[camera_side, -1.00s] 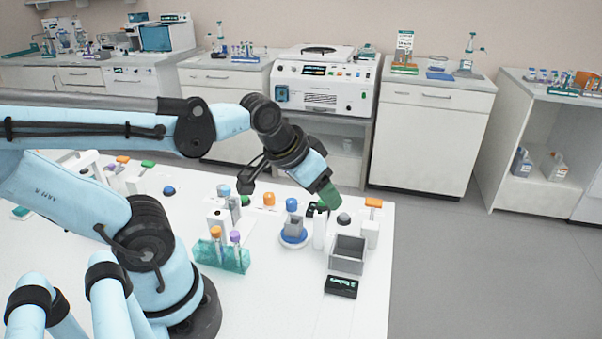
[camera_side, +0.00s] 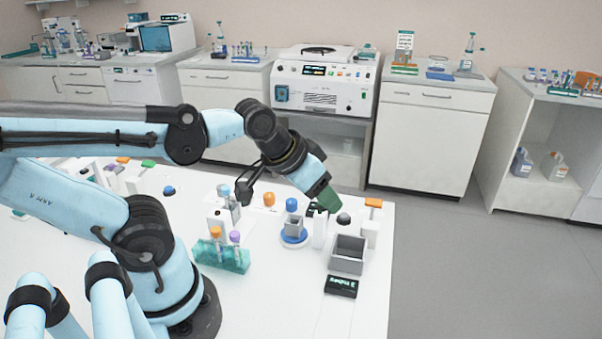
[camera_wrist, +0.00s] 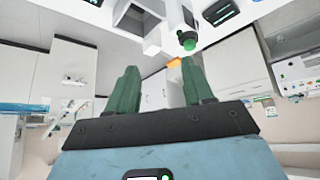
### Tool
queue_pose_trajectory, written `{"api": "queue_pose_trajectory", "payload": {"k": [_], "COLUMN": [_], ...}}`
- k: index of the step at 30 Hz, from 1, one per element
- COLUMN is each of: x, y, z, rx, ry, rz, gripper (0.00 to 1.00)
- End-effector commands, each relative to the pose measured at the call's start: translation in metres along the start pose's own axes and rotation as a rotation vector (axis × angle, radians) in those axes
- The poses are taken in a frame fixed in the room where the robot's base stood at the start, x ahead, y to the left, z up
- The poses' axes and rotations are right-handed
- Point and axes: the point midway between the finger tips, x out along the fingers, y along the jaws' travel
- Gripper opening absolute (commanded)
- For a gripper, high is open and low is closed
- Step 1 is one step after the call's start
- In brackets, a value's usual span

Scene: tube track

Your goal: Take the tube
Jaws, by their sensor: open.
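My gripper (camera_side: 326,203) has green fingers, which are open in the wrist view (camera_wrist: 160,88) with nothing between them. In the side view it hangs over the right part of the white bench, just above a white upright piece. A clear teal rack (camera_side: 222,257) stands left of it, holding an orange-capped tube (camera_side: 215,233) and a purple-capped tube (camera_side: 235,237). Both tubes are upright and well apart from my gripper. In the wrist view, a white part with a green end (camera_wrist: 188,40) shows beyond the fingertips; I cannot tell if it is a tube.
A grey open box (camera_side: 347,253) and a black display (camera_side: 341,286) stand right of the rack. A small grey holder on a round blue-rimmed base (camera_side: 293,238) stands between rack and box. An orange-topped white piece (camera_side: 372,205) is near the bench's right edge. The front right bench is clear.

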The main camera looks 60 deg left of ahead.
Motion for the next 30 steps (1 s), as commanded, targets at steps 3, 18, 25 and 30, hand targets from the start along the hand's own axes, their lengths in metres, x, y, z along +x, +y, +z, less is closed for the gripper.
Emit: {"api": "queue_pose_trajectory", "payload": {"k": [3, 18, 25, 30], "x": [-0.006, -0.08, -0.112, -0.115], "y": [-0.025, -0.155, -0.18, -0.184], "z": [-0.002, 0.03, 0.047, 0.053], "rx": [-0.233, -1.865, -2.343, -2.446], "ry": [-0.051, -0.217, -0.203, -0.196], "rz": [-0.054, -0.533, -0.727, -0.773], "gripper": [0.51, 0.51, 0.51, 0.51]}}
